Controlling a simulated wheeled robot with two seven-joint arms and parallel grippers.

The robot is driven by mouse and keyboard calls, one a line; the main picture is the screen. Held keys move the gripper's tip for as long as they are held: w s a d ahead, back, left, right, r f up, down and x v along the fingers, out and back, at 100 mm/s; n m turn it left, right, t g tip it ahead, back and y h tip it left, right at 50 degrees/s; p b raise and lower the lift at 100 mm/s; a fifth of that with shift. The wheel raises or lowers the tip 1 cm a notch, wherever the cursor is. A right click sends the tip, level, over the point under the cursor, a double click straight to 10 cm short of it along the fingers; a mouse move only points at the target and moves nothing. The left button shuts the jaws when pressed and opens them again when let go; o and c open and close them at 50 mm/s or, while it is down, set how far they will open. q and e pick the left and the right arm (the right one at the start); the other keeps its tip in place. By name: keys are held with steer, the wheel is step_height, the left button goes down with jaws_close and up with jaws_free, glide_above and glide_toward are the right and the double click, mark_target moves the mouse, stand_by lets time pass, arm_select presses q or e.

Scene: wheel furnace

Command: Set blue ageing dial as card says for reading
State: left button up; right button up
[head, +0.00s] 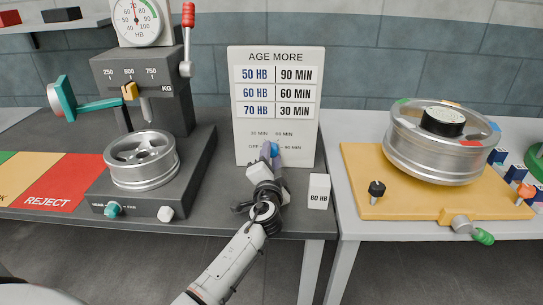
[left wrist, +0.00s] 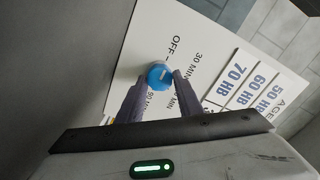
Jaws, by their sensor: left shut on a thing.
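The blue ageing dial (head: 274,149) is low on the upright white AGE MORE board (head: 277,70). The board pairs 50 HB with 90 MIN, 60 HB with 60 MIN and 70 HB with 30 MIN. My left gripper (head: 270,155) is shut on the dial. In the left wrist view the dial (left wrist: 160,75) sits between its fingertips, with OFF, 30 MIN and 90 MIN marks around it; another mark is partly hidden. A small pale mark shows on the dial, but I cannot tell its setting. My right gripper is out of view.
A hardness tester (head: 148,85) with a round gauge (head: 140,20) stands left, a metal wheel (head: 142,160) on its base. A red REJECT area (head: 62,185) lies further left. Right, a yellow board (head: 365,180) carries another wheel (head: 430,150).

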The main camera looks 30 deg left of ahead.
arm_select(q)
steer(key=m, duration=0.4)
steer(key=m+p, duration=0.1)
steer(key=m, duration=0.2)
steer(key=shift+m+p, duration=0.4)
steer(key=shift+m, duration=0.6)
steer(key=shift+f+m, duration=0.1)
steer(key=shift+m, duration=0.3)
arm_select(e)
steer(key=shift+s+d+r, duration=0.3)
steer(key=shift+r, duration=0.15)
arm_select(q)
steer(key=o, duration=1)
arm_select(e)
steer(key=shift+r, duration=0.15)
arm_select(q)
steer(key=shift+o, duration=0.2)
